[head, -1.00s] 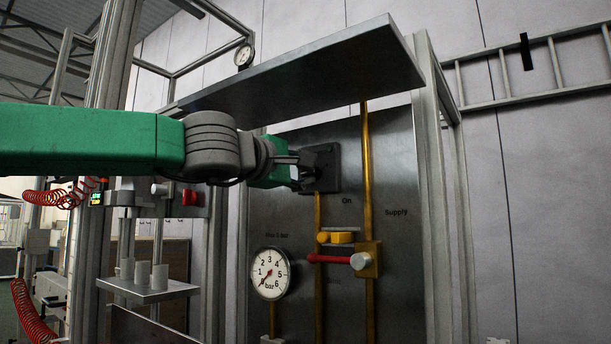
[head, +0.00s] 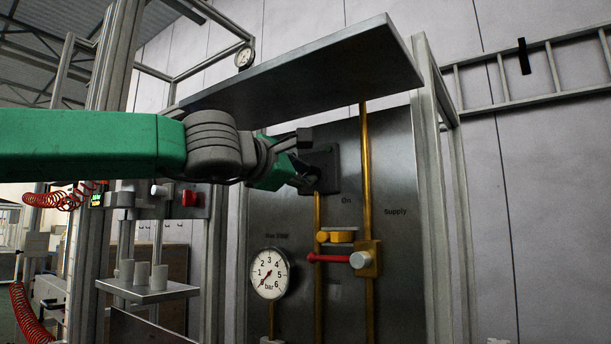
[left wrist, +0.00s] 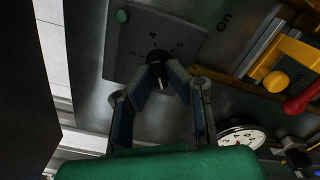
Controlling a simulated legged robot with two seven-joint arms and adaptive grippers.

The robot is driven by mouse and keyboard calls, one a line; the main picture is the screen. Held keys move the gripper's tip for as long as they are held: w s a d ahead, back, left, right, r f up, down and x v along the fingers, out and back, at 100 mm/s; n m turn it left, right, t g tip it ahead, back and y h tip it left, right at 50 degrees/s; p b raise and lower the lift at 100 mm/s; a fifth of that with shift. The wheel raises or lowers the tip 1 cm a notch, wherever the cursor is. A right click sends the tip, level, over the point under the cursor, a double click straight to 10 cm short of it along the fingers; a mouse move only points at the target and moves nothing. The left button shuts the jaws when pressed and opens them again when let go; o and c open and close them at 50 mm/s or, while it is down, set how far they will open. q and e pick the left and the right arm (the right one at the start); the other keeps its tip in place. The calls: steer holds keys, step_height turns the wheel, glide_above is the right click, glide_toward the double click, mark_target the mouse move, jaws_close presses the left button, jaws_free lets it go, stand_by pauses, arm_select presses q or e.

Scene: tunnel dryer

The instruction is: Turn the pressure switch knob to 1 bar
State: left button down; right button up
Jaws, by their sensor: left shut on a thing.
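The pressure switch is a dark grey box (head: 325,160) on the metal panel, partly hidden behind my left gripper in the head view. In the left wrist view its face (left wrist: 127,45) shows a scale with numbers such as 3, 4 and 5 and a green round button (left wrist: 122,16). The black knob (left wrist: 157,56) sits at the middle of the scale. My left gripper (left wrist: 163,74) is shut on the knob, its fingertips on either side of it. In the head view the gripper (head: 309,174) is tilted at the box. The knob's exact setting cannot be read. My right gripper is not in view.
A round bar gauge (head: 271,273) hangs below left of the switch, its needle toward the low end. A yellow valve handle (head: 342,237) and a red lever (head: 330,258) sit below the switch. A metal shelf (head: 310,75) overhangs from above.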

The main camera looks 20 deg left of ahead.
arm_select(q)
steer(key=shift+w+f, duration=0.1)
steer(key=shift+f, duration=0.15)
steer(key=c, duration=1.6)
jaws_free()
steer(key=shift+w+a, duration=0.1)
steer(key=shift+a, duration=0.05)
steer(key=v, duration=1.1)
steer(key=shift+s+a, duration=0.25)
steer(key=shift+s, duration=0.1)
steer(key=shift+d, duration=0.1)
